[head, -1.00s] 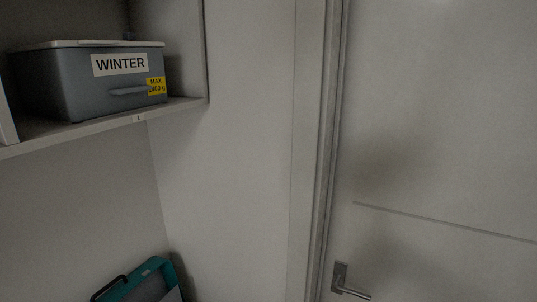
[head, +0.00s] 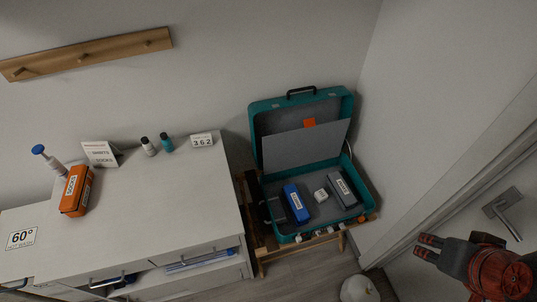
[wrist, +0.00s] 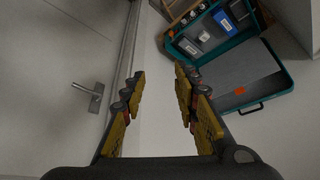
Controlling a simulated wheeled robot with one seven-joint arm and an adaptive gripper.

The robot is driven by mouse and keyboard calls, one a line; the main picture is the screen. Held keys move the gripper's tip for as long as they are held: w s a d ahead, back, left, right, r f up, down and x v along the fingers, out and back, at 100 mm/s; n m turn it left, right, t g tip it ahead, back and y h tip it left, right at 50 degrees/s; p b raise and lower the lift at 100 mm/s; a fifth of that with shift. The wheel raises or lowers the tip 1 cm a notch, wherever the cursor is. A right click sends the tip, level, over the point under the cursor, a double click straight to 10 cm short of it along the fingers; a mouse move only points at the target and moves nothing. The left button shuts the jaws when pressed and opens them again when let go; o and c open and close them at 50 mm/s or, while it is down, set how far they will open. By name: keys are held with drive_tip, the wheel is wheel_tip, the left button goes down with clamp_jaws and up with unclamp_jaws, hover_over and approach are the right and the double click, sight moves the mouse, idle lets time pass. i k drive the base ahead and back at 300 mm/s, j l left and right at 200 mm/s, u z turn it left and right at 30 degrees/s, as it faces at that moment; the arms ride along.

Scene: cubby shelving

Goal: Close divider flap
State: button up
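The divider flap (head: 305,145) is a grey panel inside an open teal suitcase (head: 256,118). It stands tilted up near the raised lid, with an orange tab (head: 310,122) at its upper edge; the suitcase base below is uncovered. In the wrist view the flap (wrist: 235,75) and its orange tab (wrist: 240,90) show at the upper right. My gripper (head: 428,246) is at the lower right of the head view, near the door and well apart from the suitcase. Its yellow-padded fingers (wrist: 160,95) are spread, with nothing between them.
The suitcase base holds a blue box (head: 296,203), a white item (head: 320,196) and a grey box (head: 342,189). It rests on a wooden rack (head: 262,262). A white dresser (head: 150,210) stands at left. A door handle (head: 502,202) is beside my gripper. A white round object (head: 358,289) sits low.

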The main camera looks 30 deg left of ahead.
sight(313, 143)
drive_tip(key=u, duration=0.95)
drive_tip(key=i+j, duration=0.1)
drive_tip(key=i, duration=0.2)
drive_tip(key=i+j+z, duration=0.1)
drive_tip(key=i, duration=0.2)
